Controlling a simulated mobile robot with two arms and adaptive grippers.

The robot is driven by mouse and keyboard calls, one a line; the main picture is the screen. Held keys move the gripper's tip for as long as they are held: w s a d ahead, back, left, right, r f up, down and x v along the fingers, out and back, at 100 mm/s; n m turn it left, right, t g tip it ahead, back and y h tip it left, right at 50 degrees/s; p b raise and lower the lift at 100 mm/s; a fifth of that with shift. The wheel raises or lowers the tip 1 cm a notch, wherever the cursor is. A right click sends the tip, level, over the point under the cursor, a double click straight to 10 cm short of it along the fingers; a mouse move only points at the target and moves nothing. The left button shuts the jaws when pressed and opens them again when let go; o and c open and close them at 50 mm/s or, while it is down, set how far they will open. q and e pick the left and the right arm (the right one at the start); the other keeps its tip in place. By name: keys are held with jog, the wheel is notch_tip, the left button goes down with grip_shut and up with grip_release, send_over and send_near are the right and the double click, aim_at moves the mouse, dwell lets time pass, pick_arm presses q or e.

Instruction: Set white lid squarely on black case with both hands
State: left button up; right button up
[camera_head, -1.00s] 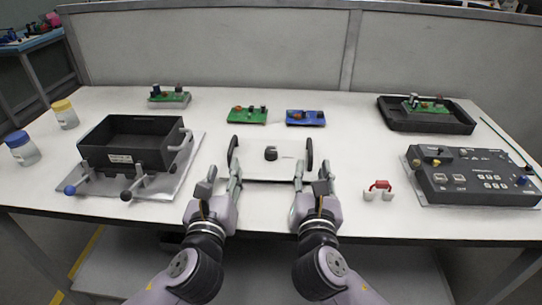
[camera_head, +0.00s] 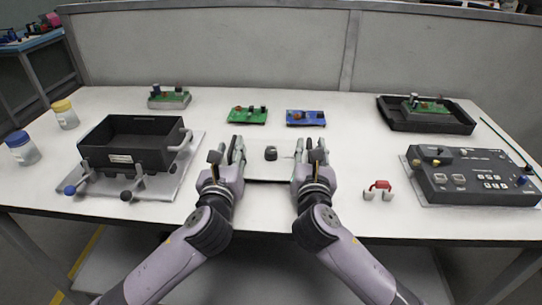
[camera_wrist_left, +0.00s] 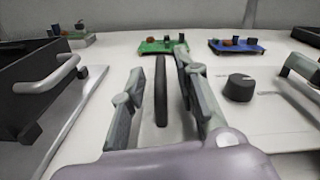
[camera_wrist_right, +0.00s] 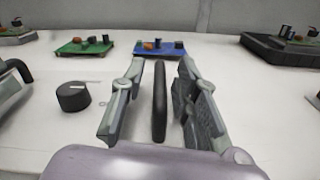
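The white lid (camera_head: 270,174) lies flat on the table at the middle, with a black knob (camera_head: 270,153) and a black handle at each side. My left gripper (camera_head: 232,150) is open, its fingers on either side of the lid's left handle (camera_wrist_left: 161,90). My right gripper (camera_head: 311,150) is open, its fingers on either side of the right handle (camera_wrist_right: 159,100). Gaps show between fingers and handles in both wrist views. The black case (camera_head: 128,146) stands open-topped on a grey plate at the left, with silver side handles.
Green (camera_head: 247,115) and blue (camera_head: 305,117) circuit boards lie behind the lid. A control box (camera_head: 470,178) and a red-handled part (camera_head: 379,186) are at the right. A black tray (camera_head: 428,117) is at the back right. Two jars (camera_head: 22,148) stand at the far left.

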pick_arm(q)
grip_shut()
pick_arm(e)
grip_shut()
